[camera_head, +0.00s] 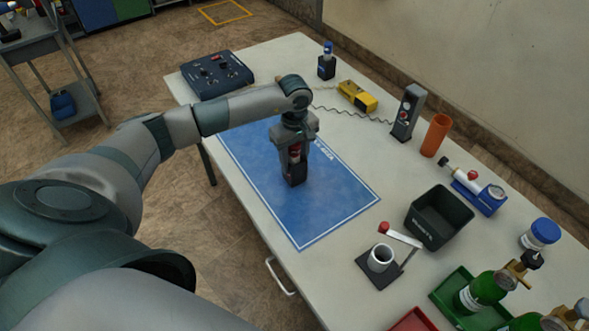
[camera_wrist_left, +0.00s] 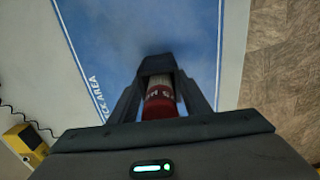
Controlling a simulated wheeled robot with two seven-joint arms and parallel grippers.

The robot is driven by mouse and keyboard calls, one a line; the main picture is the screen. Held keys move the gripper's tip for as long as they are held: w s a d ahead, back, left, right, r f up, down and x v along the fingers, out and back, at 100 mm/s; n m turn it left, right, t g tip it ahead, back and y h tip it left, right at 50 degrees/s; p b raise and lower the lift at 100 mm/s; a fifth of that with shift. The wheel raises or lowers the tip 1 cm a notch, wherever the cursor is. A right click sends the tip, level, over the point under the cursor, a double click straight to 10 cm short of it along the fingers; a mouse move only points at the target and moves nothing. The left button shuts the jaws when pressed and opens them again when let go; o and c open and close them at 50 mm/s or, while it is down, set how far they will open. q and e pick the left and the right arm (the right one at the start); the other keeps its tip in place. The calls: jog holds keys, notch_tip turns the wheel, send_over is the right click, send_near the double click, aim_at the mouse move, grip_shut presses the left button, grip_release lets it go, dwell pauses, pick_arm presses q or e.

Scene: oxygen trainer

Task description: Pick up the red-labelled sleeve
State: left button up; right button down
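The red-labelled sleeve (camera_head: 295,154) stands upright at the dark block (camera_head: 294,175) on the blue mat (camera_head: 330,195). My left gripper (camera_head: 295,158) points straight down over it, with its fingers on either side of the sleeve. In the left wrist view the sleeve (camera_wrist_left: 161,103) shows its red band with pale lettering between the two dark fingers (camera_wrist_left: 160,95). The dark block (camera_wrist_left: 158,66) is beyond it. The finger contact is too dark to tell whether they touch the sleeve. My right gripper is out of view.
A dark control box (camera_head: 216,74) stands at the table's far left corner. A yellow device (camera_head: 357,96), a grey handset unit (camera_head: 407,112) and an orange cylinder (camera_head: 436,134) line the back. A black bin (camera_head: 439,217) and a crank stand (camera_head: 380,260) are right of the mat.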

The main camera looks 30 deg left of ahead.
aim_at(295, 150)
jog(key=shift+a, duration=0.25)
pick_arm(q)
jog(key=shift+r, duration=0.1)
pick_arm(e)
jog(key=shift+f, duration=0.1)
